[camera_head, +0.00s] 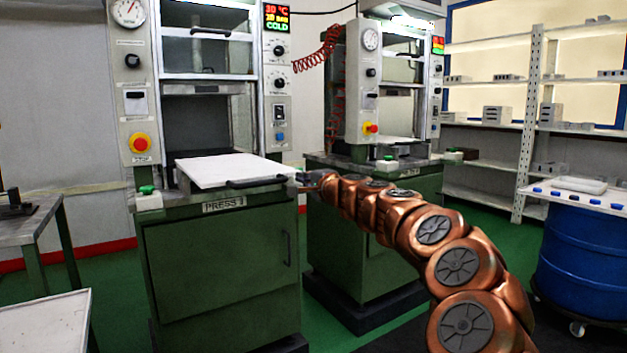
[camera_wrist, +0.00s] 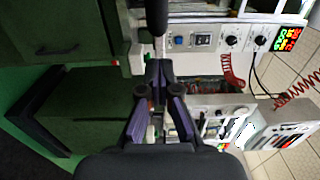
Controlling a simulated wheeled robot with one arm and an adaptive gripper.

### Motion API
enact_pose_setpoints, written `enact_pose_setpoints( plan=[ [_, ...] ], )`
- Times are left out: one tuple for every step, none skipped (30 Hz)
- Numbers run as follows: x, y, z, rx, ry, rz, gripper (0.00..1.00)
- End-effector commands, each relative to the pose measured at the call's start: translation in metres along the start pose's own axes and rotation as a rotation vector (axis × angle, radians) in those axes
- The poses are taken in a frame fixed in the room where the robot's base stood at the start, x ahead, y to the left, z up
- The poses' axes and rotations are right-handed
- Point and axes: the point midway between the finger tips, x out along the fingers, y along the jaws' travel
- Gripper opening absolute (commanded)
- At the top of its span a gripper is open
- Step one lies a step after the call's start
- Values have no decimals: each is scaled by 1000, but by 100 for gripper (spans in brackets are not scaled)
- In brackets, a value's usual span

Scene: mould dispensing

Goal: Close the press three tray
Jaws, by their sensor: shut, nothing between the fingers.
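The nearer press (camera_head: 210,115) bears a label that looks like "PRESS 3". Its white tray (camera_head: 225,170) sticks out of the front, over the green cabinet, with a black bar handle (camera_head: 257,182) along its front edge. My gripper (camera_head: 306,180) is at the right end of that handle, small and partly blurred in the head view. In the wrist view my gripper (camera_wrist: 158,68) is shut and empty, its dark fingertips together. A black bar (camera_wrist: 157,15), likely the tray handle, lies just beyond the fingertips. I cannot tell whether they touch.
A second press (camera_head: 385,90) stands to the right behind my arm. A blue drum (camera_head: 585,255) with a tray on top is at the far right, with shelves (camera_head: 485,125) behind. A side table (camera_head: 30,225) stands at left. Green floor is clear between.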

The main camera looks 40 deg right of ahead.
Motion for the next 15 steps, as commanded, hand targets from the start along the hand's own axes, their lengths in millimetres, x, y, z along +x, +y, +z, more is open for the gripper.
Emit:
enact_pose_setpoints(
  plan=[
    [6, 1, 1, -2, -1, 0, 0],
    [8, 1, 2, -2, -2, 0, 0],
    [11, 0, 1, -2, -3, 0, 0],
    [13, 1, 2, -2, -3, 1, 0],
    [15, 1, 2, -2, -3, 1, 0],
    [18, 1, 2, -3, -3, 2, 0],
    [20, 1, 2, -3, -3, 2, 0],
    [21, 1, 2, -3, -3, 2, 0],
    [22, 1, 1, -2, -2, 2, 0],
    [23, 1, 1, -2, -2, 1, 0],
    [24, 1, 1, -1, -2, 1, 0],
    [25, 0, 1, -1, -2, 0, 0],
    [25, 0, 1, -1, -2, 0, 0],
    [26, 0, 1, -1, -2, 0, 0],
    [26, 0, 1, -1, -2, 0, 0]
  ],
)
